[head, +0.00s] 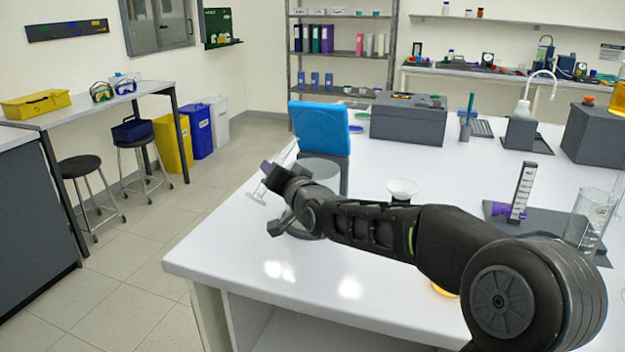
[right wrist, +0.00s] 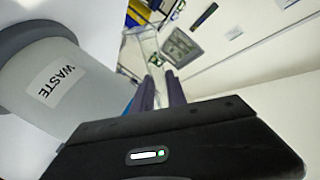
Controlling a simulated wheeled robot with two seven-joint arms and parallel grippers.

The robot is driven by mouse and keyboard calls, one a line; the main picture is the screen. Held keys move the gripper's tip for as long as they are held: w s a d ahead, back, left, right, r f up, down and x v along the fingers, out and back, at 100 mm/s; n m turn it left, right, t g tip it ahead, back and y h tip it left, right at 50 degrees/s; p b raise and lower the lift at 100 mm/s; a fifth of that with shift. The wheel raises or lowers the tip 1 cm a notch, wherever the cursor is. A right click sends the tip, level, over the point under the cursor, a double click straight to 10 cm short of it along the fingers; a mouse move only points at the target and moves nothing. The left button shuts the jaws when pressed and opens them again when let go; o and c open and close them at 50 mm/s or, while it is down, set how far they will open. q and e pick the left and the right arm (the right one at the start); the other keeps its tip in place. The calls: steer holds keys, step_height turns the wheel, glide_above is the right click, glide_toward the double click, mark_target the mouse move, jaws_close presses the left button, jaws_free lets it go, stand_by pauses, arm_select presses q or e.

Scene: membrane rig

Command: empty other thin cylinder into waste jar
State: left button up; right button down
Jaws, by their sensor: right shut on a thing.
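My right gripper (head: 270,178) is shut on a thin clear cylinder (head: 287,158) and holds it tilted at the left edge of the bench. The cylinder's foot is at the lower left and its upper end leans right, beside the waste jar. In the right wrist view the cylinder (right wrist: 146,45) stands between the fingers (right wrist: 160,92); I cannot tell whether liquid is in it. The grey waste jar (head: 322,170) is upright on the bench, partly hidden by my right arm. Its WASTE label (right wrist: 57,82) shows in the right wrist view. My left gripper is not in view.
A blue panel (head: 320,127) stands just behind the jar. A white funnel-like dish (head: 402,187), a scale-marked upright piece (head: 521,192) and a wide clear glass vessel (head: 588,218) stand to the right. The front left bench top (head: 235,250) is clear.

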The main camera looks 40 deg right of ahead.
steer(key=shift+a+f+n+b, duration=0.15)
steer(key=shift+f+n+b, duration=0.35)
steer(key=shift+n, duration=0.4)
steer(key=f+n+b, duration=0.1)
steer(key=n, duration=0.1)
steer(key=f+n+b, duration=0.2)
steer(key=f+n+t+b, duration=0.1)
steer(key=shift+w+a+f+n+h+b, duration=0.1)
steer(key=shift+a+f+n+h+b, duration=0.05)
steer(key=shift+a+n+h+b, duration=0.2)
